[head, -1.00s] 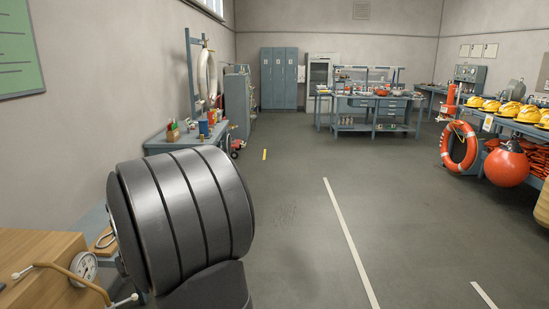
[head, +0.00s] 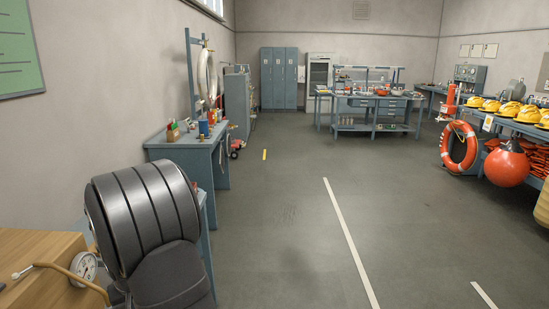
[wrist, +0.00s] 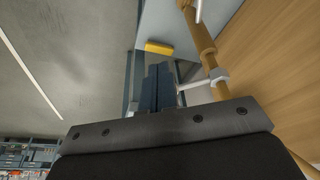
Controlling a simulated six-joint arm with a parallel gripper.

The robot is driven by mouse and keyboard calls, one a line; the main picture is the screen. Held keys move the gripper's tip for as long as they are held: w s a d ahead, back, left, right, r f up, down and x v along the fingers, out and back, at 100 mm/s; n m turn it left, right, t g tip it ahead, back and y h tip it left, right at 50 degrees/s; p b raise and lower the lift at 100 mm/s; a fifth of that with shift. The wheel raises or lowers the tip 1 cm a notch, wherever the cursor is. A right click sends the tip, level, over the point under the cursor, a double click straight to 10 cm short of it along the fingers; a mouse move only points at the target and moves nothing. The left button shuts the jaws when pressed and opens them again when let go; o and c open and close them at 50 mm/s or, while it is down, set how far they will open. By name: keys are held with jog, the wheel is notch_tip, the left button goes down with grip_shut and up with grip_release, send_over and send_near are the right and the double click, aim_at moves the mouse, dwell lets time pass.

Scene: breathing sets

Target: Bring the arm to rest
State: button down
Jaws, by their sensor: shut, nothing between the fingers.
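My gripper (wrist: 158,72) shows in the wrist view with its fingers together and nothing between them. It points over a pale blue-grey surface (wrist: 200,25). A small yellow block (wrist: 159,48) shows just beyond the fingertips. A brass-coloured tube (wrist: 200,38) with grey fittings runs close to the right of the fingers. In the head view my dark, ribbed arm link stands at the lower left, and my gripper is hidden there.
The grey floor (head: 275,220) to the right is clear.

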jog(key=s+a+m+h, duration=0.2)
jog(key=s+a+m, duration=0.3)
jog(key=m, duration=0.4)
jog(key=shift+s+f+m+t+h, duration=0.15)
jog(key=shift+s+m+t+h, duration=0.15)
jog(key=shift+s, duration=0.2)
dwell(0.4)
